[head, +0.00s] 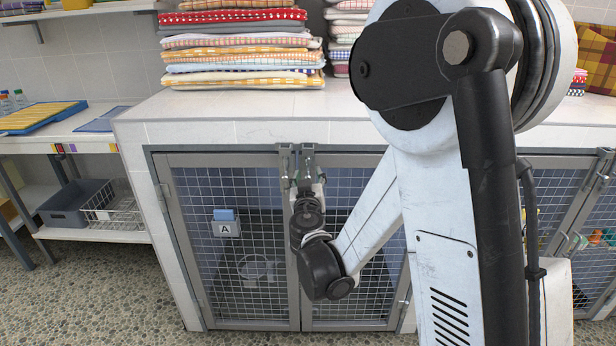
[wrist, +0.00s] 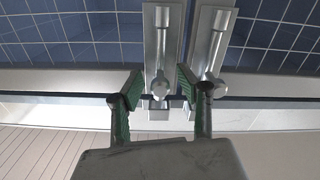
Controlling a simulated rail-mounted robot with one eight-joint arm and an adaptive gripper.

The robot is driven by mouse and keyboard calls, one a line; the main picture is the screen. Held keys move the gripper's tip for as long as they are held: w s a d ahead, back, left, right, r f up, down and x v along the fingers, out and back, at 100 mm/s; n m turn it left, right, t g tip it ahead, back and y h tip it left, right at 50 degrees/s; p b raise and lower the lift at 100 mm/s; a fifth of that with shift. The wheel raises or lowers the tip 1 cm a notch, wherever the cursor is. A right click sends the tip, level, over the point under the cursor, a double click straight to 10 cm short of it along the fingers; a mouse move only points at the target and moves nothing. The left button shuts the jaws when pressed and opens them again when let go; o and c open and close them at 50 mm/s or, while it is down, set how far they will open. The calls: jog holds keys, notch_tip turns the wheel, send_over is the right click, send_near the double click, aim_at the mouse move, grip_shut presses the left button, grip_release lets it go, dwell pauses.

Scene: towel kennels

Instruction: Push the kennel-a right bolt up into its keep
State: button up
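Kennel-a (head: 235,245) has two mesh doors under the white counter, with a tag marked A on the left door. Two metal bolts sit side by side at the top where the doors meet: the left bolt (head: 286,160) and the right bolt (head: 308,158). The wrist view looks inverted, so the right bolt (wrist: 160,88) is on the left there and the left bolt (wrist: 216,88) on the right. My gripper (wrist: 160,76) is open, its green-padded fingers either side of the right bolt's knob with visible gaps. The right bolt's keep (wrist: 160,113) is on the frame beyond the knob.
One finger is in the narrow space beside the left bolt. Folded towels (head: 240,45) are stacked on the counter (head: 215,108). Another mesh kennel (head: 590,235) is at the right. A side shelf with a grey bin (head: 75,203) and a wire basket (head: 117,208) is at the left.

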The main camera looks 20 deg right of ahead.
jog(key=v, duration=1.2)
jog(key=s+d+r+m+g, duration=0.1)
jog(key=s+d+r+g, duration=0.1)
jog(key=s+d+g, duration=0.7)
jog(key=s+a+f+n+g+y, duration=0.1)
jog(key=s+a+y, duration=0.15)
jog(key=s, duration=0.55)
jog(key=s+a+n+y, duration=0.1)
jog(key=s+a+y, duration=0.15)
jog(key=s, duration=0.55)
notch_tip(320, 180, up, 13)
jog(key=p, duration=1.3)
jog(key=shift+a, duration=0.45)
